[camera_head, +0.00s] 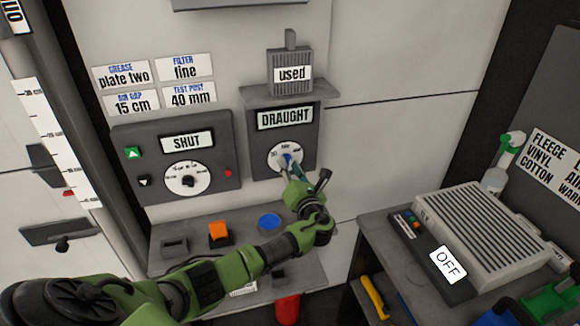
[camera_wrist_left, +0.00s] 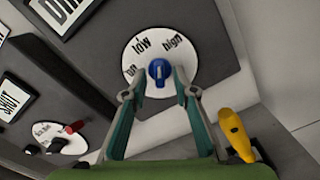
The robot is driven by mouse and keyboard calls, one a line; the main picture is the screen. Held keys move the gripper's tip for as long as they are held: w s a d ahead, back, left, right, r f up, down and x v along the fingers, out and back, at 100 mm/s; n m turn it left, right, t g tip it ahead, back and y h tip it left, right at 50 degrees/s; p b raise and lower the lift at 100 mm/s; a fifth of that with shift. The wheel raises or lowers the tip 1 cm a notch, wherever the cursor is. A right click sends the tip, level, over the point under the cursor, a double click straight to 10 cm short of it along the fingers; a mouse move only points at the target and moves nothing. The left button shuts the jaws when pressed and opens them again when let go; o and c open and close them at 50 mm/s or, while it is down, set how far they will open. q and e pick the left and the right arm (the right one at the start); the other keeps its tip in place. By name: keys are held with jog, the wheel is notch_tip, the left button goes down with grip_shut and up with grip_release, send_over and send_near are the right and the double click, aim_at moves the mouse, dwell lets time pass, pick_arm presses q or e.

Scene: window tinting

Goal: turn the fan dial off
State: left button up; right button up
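The fan dial appears to be the blue knob on a white round face (camera_head: 285,156) on the grey panel marked DRAUGHT (camera_head: 285,117). In the left wrist view, the blue knob (camera_wrist_left: 158,72) is at the centre of its face, with "low" above and "high" at upper right; the left label is partly covered. Its pointer setting is unclear. My left gripper (camera_head: 292,168) is at the dial. Its two fingertips (camera_wrist_left: 159,78) lie on either side of the knob, very close to it; I cannot tell whether they touch.
Left of DRAUGHT is a panel reading SHUT (camera_head: 187,142) with a black dial. A box labelled "used" (camera_head: 291,74) stands on a shelf above. Below is a ledge with an orange block (camera_head: 219,232) and blue disc (camera_head: 269,221). A grilled unit (camera_head: 490,235) with an OFF display stands right.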

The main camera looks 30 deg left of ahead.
pick_arm(q)
grip_shut()
jog(key=n+b, duration=0.1)
jog(key=n, duration=0.2)
jog(key=shift+f+n+b, duration=0.15)
jog(key=shift+n+b, duration=0.15)
jog(key=shift+b, duration=0.1)
jog(key=shift+n+b, duration=5.3)
jog(key=shift+n, duration=1.9)
jog(key=shift+d, duration=0.1)
